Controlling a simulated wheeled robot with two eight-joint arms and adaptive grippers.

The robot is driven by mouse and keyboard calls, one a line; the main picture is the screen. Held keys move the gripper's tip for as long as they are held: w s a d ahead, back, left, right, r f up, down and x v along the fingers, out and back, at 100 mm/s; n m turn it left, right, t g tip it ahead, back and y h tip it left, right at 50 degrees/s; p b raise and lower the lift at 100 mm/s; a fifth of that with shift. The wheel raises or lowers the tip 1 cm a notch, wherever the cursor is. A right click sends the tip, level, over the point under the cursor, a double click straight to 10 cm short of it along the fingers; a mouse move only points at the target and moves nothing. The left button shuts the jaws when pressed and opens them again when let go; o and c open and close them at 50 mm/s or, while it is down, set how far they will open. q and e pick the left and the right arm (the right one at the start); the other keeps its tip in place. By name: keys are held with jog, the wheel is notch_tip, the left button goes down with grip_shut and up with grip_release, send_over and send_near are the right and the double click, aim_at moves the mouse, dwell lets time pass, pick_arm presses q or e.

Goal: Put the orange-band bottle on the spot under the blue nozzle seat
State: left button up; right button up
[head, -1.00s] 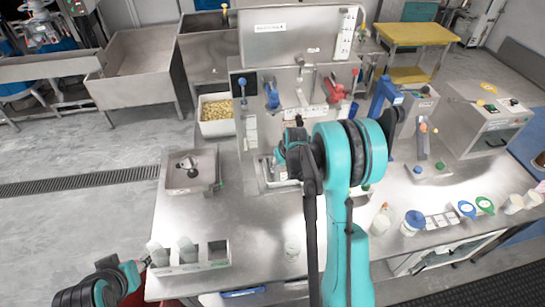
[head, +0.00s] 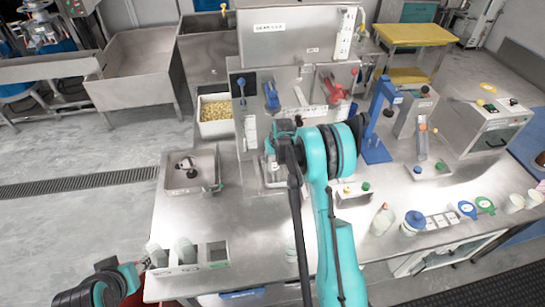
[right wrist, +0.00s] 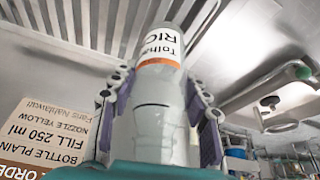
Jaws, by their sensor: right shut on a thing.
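The orange-band bottle (right wrist: 152,110) fills the middle of the right wrist view, grey-white with a thin orange band below dark lettering. My right gripper (right wrist: 158,84) is shut on it, one purple-grey finger on each side. In the head view my right arm reaches to the steel machine, with its teal wrist end (head: 269,146) in front of the lower left of the panel. The bottle and fingertips are mostly hidden there. A blue lever-like part (head: 271,96) and a red one (head: 332,90) are on the panel. I cannot tell which part is the blue nozzle seat.
A blue stand (head: 377,125) and a button box (head: 353,193) are right of my arm. A steel basin (head: 190,170) and a holder with cups (head: 217,254) are at left. Bottles (head: 383,219) stand at right. The table's left middle is clear.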

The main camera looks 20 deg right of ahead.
jog(key=shift+f, duration=0.1)
jog(key=o, duration=0.9)
jog(key=shift+f, duration=0.1)
